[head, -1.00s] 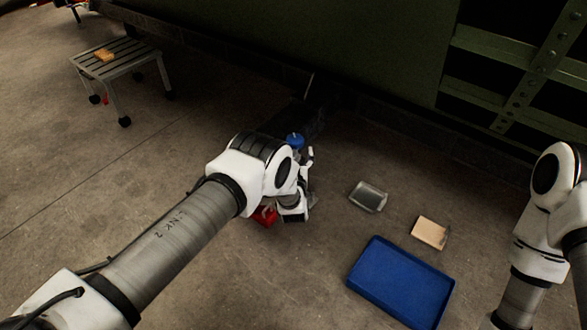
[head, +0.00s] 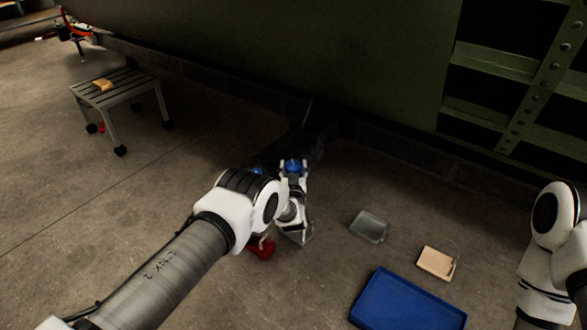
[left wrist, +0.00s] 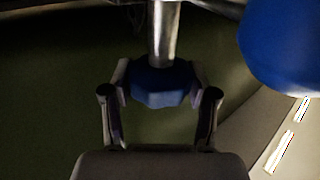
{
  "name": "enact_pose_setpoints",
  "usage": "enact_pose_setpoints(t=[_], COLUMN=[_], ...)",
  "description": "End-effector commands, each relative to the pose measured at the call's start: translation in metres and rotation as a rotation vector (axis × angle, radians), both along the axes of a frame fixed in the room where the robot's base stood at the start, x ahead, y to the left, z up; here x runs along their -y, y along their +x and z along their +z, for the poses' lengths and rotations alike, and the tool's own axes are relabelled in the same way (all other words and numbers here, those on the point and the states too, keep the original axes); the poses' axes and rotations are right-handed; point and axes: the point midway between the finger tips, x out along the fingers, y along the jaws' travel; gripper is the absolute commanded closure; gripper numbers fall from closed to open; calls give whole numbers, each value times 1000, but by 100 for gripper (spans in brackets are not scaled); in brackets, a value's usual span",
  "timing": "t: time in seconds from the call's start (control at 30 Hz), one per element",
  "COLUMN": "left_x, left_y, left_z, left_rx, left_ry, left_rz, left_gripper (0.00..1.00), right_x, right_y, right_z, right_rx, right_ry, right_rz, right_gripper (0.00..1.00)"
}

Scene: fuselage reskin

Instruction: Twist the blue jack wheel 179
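The blue jack wheel (head: 293,166) is below the dark green fuselage side, in the middle of the head view. In the left wrist view the blue wheel (left wrist: 160,84) sits on the end of a bare metal rod (left wrist: 164,35). My left gripper (head: 294,173) is at the wheel, with one finger on each side. In the left wrist view the fingertips of my left gripper (left wrist: 159,82) look pressed against the wheel's two sides. My right arm shows at the right edge of the head view; its gripper is out of view.
A second blue part (head: 258,171) is left of the wheel, partly hidden by my arm. A red object (head: 262,249) is on the floor by my left wrist. A blue tray (head: 408,305), a tan block (head: 436,263) and a grey tray (head: 369,226) lie right. A step stool (head: 118,92) stands left.

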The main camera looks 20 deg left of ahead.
Motion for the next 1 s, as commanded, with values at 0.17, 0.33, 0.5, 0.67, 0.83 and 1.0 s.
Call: enact_pose_setpoints(t=[0.17,0.33,0.5,0.67,0.83,1.0], left_x=[0,-1,-1,-2,-3,-4], left_y=[0,0,0,0,0,0], left_z=[0,0,1,1,0,-2], left_rx=[0,-1,-1,-2,-2,-1], left_ry=[0,-1,0,0,2,0], left_rz=[0,-10,-55,-139,-269,-418], left_gripper=[76,76,76,76,76,76], right_x=[0,0,0,0,0,0], right_y=[0,0,0,-1,-1,-1], right_z=[0,1,4,9,11,5], right_rx=[0,-1,-1,-2,-2,-2], right_ry=[0,0,0,0,0,0], right_rz=[0,0,1,2,2,2], right_gripper=[100,100,100,100,100,100])
